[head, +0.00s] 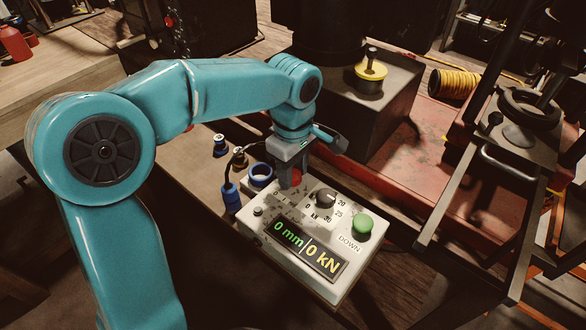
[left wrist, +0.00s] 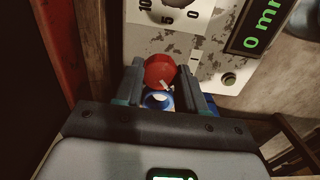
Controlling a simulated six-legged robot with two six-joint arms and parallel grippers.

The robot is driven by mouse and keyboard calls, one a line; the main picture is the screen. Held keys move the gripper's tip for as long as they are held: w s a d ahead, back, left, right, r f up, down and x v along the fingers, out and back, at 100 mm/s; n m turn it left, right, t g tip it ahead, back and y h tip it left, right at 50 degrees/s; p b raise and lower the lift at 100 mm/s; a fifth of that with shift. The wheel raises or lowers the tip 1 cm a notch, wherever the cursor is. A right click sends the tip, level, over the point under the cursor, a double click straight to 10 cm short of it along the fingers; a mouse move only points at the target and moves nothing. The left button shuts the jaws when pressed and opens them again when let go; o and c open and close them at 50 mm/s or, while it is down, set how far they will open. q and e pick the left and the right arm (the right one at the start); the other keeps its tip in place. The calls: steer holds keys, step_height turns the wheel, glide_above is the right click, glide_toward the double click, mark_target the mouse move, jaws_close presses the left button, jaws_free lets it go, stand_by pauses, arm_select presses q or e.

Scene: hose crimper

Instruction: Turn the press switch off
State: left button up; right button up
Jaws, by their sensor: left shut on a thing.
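The press control box (head: 268,222) is a worn white panel on the bench, its display (head: 308,248) lit with "0 mm" and "0 kN". The press switch is a red knob (head: 297,177) at the far edge of the panel, mostly hidden behind my left gripper (head: 289,178) in the head view. In the left wrist view the red knob (left wrist: 159,71) sits between the two fingers of my left gripper (left wrist: 161,78), which is shut on it. A small white mark shows on the knob. My right gripper is in neither view.
A grey dial (head: 325,197) and a green DOWN button (head: 362,224) stand close to the right of the switch. A blue ring (head: 260,174) and a blue-ended hose (head: 231,197) lie left of the box. A yellow-topped part (head: 370,76) stands behind.

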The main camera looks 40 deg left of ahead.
arm_select(q)
steer(key=shift+a+n, duration=0.1)
steer(key=shift+n, duration=0.2)
steer(key=o, duration=1.1)
steer(key=shift+c, duration=0.2)
steer(key=shift+r, duration=0.1)
step_height(320, 180, up, 16)
steer(key=p, duration=0.2)
steer(key=shift+p, duration=0.4)
